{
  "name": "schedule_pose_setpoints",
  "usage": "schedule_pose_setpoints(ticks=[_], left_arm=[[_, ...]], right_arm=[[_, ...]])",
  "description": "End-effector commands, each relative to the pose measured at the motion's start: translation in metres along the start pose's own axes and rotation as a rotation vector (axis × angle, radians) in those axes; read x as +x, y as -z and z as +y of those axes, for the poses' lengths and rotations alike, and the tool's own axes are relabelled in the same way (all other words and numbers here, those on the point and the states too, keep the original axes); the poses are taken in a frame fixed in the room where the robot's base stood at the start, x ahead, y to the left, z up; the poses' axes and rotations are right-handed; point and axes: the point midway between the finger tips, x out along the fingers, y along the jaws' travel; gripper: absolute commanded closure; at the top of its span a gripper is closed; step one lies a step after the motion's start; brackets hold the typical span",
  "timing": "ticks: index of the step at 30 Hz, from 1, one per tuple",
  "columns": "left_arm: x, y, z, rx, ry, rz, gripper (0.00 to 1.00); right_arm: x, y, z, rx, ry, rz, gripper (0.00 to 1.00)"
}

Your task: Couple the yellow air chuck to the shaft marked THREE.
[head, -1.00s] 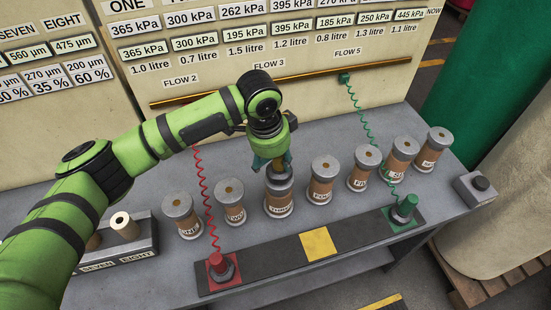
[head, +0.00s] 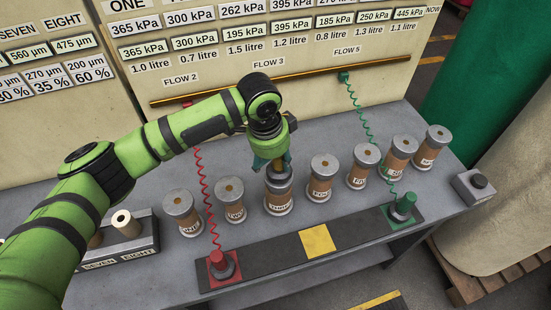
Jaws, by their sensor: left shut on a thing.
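My left gripper (head: 272,163) points down over the shaft marked THREE (head: 279,196), the third in the row of upright rolls. It is shut on the yellow air chuck (head: 286,163), of which only a small yellow-brown part shows between the fingers. The chuck is right at the shaft's grey top; whether it is seated on it I cannot tell. The fingers and wrist hide most of the chuck. The yellow square (head: 317,241) on the dark strip is bare. My right gripper is not in view.
A red chuck (head: 218,262) and a green chuck (head: 405,203) stand on the dark strip (head: 270,258), each with a coiled hose. Other rolls stand close on both sides of THREE. A grey button box (head: 474,187) sits at the right, a block marked SEVEN and EIGHT (head: 118,255) at the left.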

Motion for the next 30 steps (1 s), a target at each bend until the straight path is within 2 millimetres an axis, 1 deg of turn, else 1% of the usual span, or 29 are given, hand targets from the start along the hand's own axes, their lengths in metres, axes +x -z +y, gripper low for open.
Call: schedule_pose_setpoints(ticks=[6,7,8,9,10,24,27,30], left_arm=[[0.004,0.001,0.000,0.001,0.003,0.004,1.00],[0.003,0.001,-0.001,0.001,0.003,0.005,0.55],[0.003,0.001,-0.001,0.001,0.003,0.005,0.43],[0.003,0.001,0.000,0.001,0.003,0.004,0.27],[0.003,0.001,0.000,0.001,0.003,0.004,0.18],[0.006,-0.001,0.001,0.000,-0.002,-0.002,0.18],[0.001,-0.001,0.001,0.000,-0.001,-0.001,0.18],[-0.011,0.000,0.000,0.000,0.000,0.001,0.18]], right_arm=[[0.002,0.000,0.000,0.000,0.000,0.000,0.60],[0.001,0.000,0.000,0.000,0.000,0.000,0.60],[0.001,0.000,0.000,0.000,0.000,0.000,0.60],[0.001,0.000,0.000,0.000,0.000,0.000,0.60],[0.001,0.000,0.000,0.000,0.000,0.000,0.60],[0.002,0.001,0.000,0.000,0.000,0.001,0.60],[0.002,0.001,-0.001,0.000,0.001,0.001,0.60],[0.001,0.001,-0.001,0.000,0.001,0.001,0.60]])
